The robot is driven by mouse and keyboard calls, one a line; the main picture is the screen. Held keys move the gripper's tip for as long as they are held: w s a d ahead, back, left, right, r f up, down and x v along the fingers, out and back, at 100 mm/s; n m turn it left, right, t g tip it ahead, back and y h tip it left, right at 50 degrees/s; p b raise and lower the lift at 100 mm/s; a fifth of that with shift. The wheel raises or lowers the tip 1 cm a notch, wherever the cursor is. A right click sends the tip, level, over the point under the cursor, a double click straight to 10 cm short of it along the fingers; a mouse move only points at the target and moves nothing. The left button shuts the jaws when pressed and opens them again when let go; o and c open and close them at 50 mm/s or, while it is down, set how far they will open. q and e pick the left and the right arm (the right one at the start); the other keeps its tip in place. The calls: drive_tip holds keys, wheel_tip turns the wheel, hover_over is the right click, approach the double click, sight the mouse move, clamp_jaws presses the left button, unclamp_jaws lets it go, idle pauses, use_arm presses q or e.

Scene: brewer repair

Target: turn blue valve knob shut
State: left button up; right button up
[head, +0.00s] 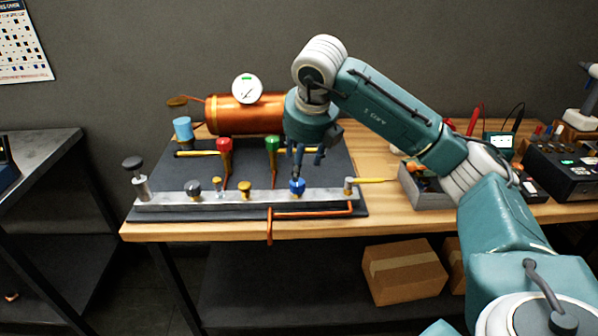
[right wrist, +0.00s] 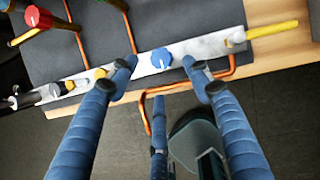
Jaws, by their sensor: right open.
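The blue valve knob (head: 297,187) sits on the silver manifold bar (head: 222,198) near the front edge of the dark board. It has a white pointer line on top, seen in the right wrist view (right wrist: 161,58). My right gripper (head: 308,158) points down from above, just over the blue knob. In the right wrist view its fingers (right wrist: 165,75) are spread wide, with the knob between and slightly beyond the tips. The fingers look apart from the knob and hold nothing. My left gripper is not in these views.
Red (head: 225,146) and green (head: 272,146) valves stand behind the bar. A copper boiler (head: 248,113) with a gauge is at the back. A yellow lever (head: 373,180) and a copper pipe (head: 270,226) lie near the knob. A grey bin (head: 425,190) is to the right.

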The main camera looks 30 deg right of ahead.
drive_tip(key=v, duration=0.3)
drive_tip(key=shift+r, duration=0.25)
idle(0.4)
